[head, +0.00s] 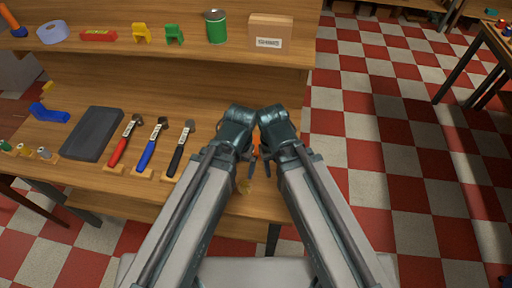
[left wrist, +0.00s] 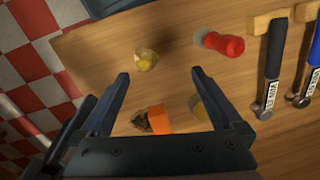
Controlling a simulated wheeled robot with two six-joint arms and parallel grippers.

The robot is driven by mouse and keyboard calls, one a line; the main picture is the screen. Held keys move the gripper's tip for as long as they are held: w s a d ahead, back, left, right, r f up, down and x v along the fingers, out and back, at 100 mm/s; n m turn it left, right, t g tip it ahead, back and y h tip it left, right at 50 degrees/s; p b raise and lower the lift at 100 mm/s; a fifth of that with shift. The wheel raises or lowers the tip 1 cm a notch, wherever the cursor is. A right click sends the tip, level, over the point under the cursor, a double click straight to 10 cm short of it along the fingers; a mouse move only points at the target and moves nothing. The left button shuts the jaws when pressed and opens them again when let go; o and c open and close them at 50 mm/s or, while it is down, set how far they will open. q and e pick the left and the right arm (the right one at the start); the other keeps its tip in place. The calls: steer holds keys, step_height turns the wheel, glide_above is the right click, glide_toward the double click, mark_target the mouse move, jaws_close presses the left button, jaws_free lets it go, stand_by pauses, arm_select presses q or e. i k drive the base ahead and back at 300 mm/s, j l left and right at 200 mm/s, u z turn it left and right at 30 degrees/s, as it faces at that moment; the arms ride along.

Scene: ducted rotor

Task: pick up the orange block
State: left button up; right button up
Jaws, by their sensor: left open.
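The orange block (left wrist: 158,118) lies on the wooden bench in the left wrist view, seen between the fingers of my left gripper (left wrist: 160,78), nearer their base in the picture. The gripper is open with nothing held. In the head view a small orange patch of the block (head: 256,151) shows between my two arms; the rest is hidden. My left gripper (head: 246,165) is there low over the bench, close beside my right gripper (head: 268,167). The right jaws are too small and overlapped to read.
A dark brown piece (left wrist: 142,123) lies against the block. A yellowish knob (left wrist: 145,59), a red cylinder (left wrist: 220,43) and a partly hidden yellow piece (left wrist: 199,108) lie nearby. Hammers (head: 181,147) lie to the left. A shelf (head: 180,50) carries a green can (head: 216,27).

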mark_target(256, 142)
steer(key=k, duration=0.65)
steer(key=j+z, duration=0.1)
steer(key=z, duration=1.85)
steer(key=k+j, duration=0.9)
steer(key=j, duration=0.2)
